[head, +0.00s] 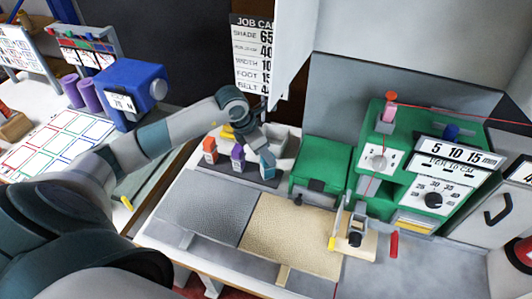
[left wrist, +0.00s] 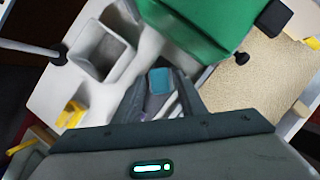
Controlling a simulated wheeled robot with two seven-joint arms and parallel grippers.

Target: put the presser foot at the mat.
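Three coloured blocks that look like presser feet stand in a dark rack: an orange one (head: 210,150), a purple one (head: 237,153) and a teal one (head: 267,163). My left gripper (head: 262,142) is low over the rack, just above the teal one. In the left wrist view the teal block (left wrist: 160,81) shows between the fingertips of my left gripper (left wrist: 160,88), with small gaps beside it; the fingers look open. A grey textured mat (head: 208,212) lies in front of the rack, with a beige textured piece (head: 290,236) to its right. My right gripper is out of view.
A green machine (head: 400,165) with dials stands at the right, and a green box (head: 320,165) stands just right of the rack. A grey bin (left wrist: 103,50) is near my left gripper. A blue device (head: 130,90) stands on the left table. The grey mat is clear.

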